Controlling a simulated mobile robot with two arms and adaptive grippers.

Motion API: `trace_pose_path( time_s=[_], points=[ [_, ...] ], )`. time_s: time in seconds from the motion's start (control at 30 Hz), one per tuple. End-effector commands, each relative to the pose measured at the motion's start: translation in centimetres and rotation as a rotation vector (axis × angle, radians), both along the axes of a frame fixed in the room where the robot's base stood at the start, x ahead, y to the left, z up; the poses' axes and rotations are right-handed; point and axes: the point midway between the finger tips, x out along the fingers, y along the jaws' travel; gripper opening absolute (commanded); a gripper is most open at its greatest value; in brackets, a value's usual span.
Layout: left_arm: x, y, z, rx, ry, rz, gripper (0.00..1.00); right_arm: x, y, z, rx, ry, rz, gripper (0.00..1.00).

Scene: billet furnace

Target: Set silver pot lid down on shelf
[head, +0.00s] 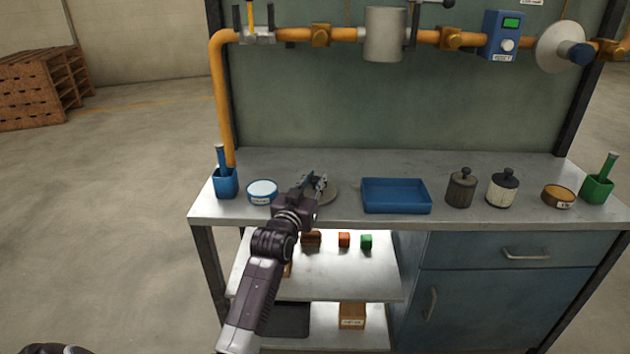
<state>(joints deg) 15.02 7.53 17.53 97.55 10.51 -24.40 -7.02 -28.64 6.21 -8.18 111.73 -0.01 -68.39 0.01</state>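A round, flat grey disc, which looks like the silver pot lid (330,195), is at the left-middle of the metal worktop, partly hidden by my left gripper. My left gripper (315,183) is at this disc, with its fingertips over it. Whether the fingers are closed on a knob is too small to tell, and so is whether the disc rests on the worktop or is held just above it. A lit shelf (335,275) is below the worktop, partly covered by my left arm. My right gripper is not in view.
On the worktop (350,162) stand a blue cup (225,183), a white-topped blue tin (262,192), a blue tray (396,196), dark and cream jars (461,188) (503,190), an amber tin (558,196) and a green cup (597,188). Small blocks (344,240) sit on the shelf. An orange pipe (221,100) runs behind.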

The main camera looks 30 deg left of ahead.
Motion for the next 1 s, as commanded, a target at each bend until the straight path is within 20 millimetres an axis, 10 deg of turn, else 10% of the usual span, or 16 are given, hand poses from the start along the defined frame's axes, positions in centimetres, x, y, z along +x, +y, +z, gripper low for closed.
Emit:
trace_pose_path(
  time_s=[0.53, 1.0],
  points=[
    [-0.4, -0.1, 0.1, 0.000, 0.002, 0.000, 0.38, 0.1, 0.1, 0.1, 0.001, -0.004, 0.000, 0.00],
    [-8.8, -2.3, 0.1, -0.001, 0.004, -0.001, 0.38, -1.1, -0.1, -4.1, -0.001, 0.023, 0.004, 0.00]
  ],
)
